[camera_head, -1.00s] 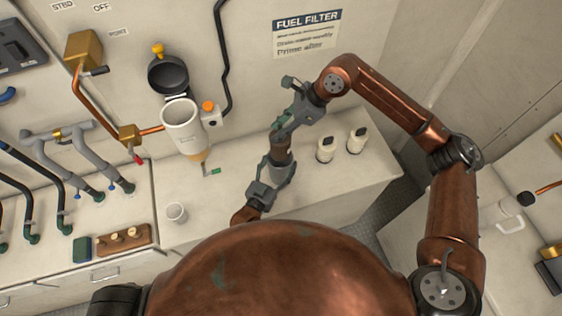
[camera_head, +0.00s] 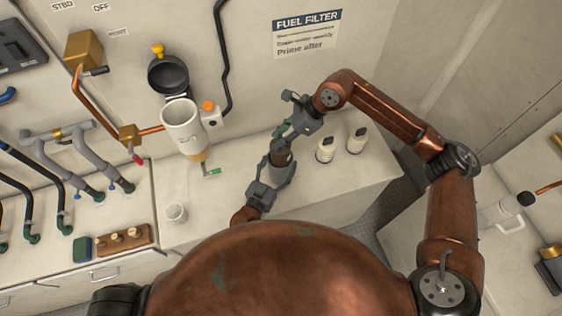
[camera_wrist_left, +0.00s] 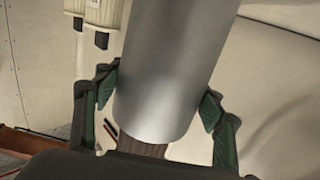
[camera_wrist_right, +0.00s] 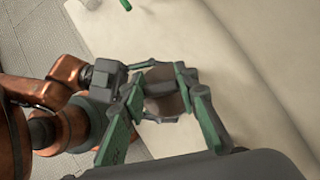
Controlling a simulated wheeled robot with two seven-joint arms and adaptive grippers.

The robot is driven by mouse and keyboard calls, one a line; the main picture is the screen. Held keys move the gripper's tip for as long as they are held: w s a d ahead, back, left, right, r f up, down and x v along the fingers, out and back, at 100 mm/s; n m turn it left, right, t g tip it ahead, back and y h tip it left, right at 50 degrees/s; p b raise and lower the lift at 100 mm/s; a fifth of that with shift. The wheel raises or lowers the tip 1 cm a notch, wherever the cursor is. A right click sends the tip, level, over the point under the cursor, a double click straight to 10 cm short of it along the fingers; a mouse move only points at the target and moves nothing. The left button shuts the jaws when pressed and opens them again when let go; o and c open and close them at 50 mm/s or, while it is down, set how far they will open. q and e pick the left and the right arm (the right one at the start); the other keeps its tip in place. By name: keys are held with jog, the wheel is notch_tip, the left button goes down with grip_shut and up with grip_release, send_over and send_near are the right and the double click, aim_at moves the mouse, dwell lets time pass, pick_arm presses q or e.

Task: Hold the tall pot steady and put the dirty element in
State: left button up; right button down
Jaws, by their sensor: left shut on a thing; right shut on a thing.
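The tall pot (camera_wrist_left: 170,65) is a plain silver cylinder in the left wrist view, which shows it upside down. My left gripper (camera_head: 274,177) is shut around it, one green-padded finger on each side. The dirty element (camera_head: 282,158) is brown and dark-banded. It stands at the pot's mouth, and its brown side also shows there in the left wrist view (camera_wrist_left: 140,148). My right gripper (camera_head: 297,126) is shut on the element from above; it also shows between the fingers in the right wrist view (camera_wrist_right: 165,103). How deep the element sits is hidden.
Two white bottles (camera_head: 325,150) with black caps stand right of the grippers. A white filter bowl (camera_head: 183,127) hangs on the wall, its dark lid (camera_head: 168,75) raised. A small cup (camera_head: 176,212) stands on the bench (camera_head: 215,200). The bench between cup and grippers is clear.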

jog(key=shift+f, duration=1.05)
jog(key=c, duration=1.4)
grip_release()
jog(key=shift+c, duration=0.2)
jog(key=v, duration=1.2)
jog(key=shift+w, duration=0.1)
pick_arm(q)
jog(key=o, duration=1.4)
jog(key=shift+c, duration=0.2)
